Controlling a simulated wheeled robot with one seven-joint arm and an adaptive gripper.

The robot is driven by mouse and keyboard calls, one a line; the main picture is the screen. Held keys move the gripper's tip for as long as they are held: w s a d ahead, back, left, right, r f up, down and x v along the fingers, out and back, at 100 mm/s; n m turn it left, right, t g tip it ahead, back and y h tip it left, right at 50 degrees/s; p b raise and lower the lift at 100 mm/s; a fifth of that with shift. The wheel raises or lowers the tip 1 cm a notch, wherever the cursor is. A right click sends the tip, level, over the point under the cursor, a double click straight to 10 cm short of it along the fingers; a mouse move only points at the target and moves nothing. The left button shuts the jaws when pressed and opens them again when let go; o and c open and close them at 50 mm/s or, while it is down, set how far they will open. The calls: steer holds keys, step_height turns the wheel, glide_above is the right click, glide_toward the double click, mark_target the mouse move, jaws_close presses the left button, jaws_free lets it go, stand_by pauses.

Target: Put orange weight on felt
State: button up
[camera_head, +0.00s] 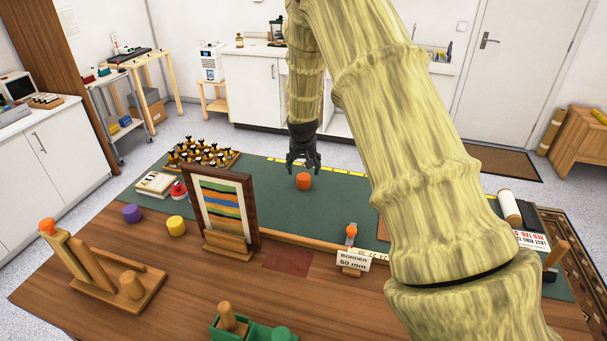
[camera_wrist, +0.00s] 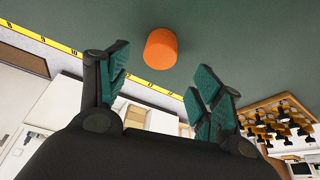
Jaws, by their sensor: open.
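The orange weight (camera_head: 304,181) is a short cylinder standing on the dark green mat (camera_head: 285,205). My gripper (camera_head: 303,167) is open and empty, pointing down just behind and above the weight. In the wrist view, the weight (camera_wrist: 161,47) shows between and beyond the spread fingertips (camera_wrist: 163,62), with no visible contact. A flat reddish-brown patch (camera_head: 288,262) lies on the wooden table in front of the mat; it may be the felt, but I cannot tell for sure.
A framed striped print (camera_head: 222,208) stands upright left of the weight. Purple (camera_head: 132,213) and yellow (camera_head: 176,225) weights sit farther left. A rack of black-topped pieces (camera_head: 203,156) is behind them. A "BORDER 50 mm" card (camera_head: 353,261) stands in front.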

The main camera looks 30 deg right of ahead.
steer(key=shift+b+v, duration=0.35)
steer(key=shift+v, duration=1.8)
